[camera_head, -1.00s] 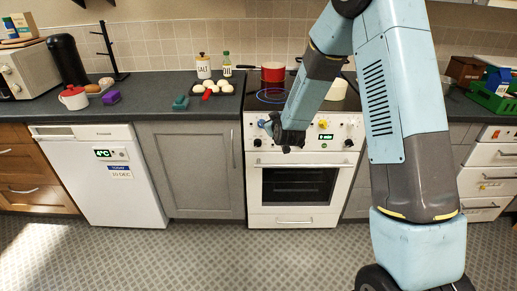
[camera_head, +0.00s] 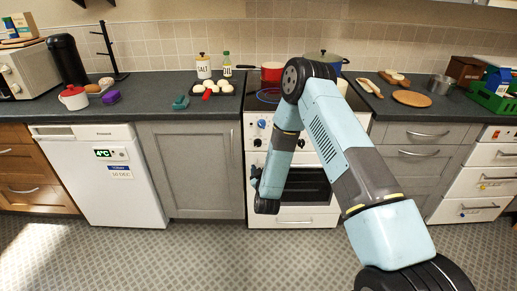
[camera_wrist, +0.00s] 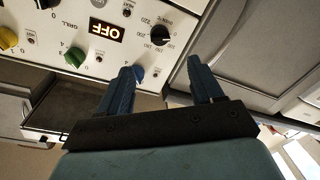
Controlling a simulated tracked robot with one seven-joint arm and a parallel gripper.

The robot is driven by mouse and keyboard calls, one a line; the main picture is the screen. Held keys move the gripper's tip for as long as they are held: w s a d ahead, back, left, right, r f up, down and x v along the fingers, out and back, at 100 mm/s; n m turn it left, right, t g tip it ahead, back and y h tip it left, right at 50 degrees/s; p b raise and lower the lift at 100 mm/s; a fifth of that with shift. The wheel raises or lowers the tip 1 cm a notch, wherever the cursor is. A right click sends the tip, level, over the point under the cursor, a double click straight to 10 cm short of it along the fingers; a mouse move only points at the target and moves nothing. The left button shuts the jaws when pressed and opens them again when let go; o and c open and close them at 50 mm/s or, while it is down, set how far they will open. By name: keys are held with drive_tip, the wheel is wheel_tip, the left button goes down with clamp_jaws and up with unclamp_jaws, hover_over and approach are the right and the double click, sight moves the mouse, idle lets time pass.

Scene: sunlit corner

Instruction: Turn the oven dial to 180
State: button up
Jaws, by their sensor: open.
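The oven's black dial (camera_wrist: 160,36), ringed by printed numbers, is at the top right of the control panel in the wrist view. It also shows at the panel's left end in the head view (camera_head: 257,142). Its pointer setting is too small to read. A lit display (camera_wrist: 105,29) beside it reads OFF. My gripper (camera_wrist: 162,64) is open and empty, its two blue-grey fingers apart, with the dial beyond their tips. In the head view my gripper (camera_head: 254,173) is low, in front of the oven door's left side. My arm hides the panel's middle.
A blue knob (camera_wrist: 138,72) is close to the left finger, with green (camera_wrist: 75,57) and yellow (camera_wrist: 8,38) knobs further left. A red pot (camera_head: 272,72) and a blue pot (camera_head: 327,58) are on the hob.

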sight(258, 145)
drive_tip(key=w, duration=0.9)
drive_tip(key=w+a, duration=0.1)
drive_tip(key=w, duration=0.3)
drive_tip(key=shift+w+a, duration=0.1)
drive_tip(key=shift+w, duration=0.25)
drive_tip(key=shift+c, duration=0.3)
drive_tip(key=c, duration=1)
drive_tip(key=shift+o, duration=0.2)
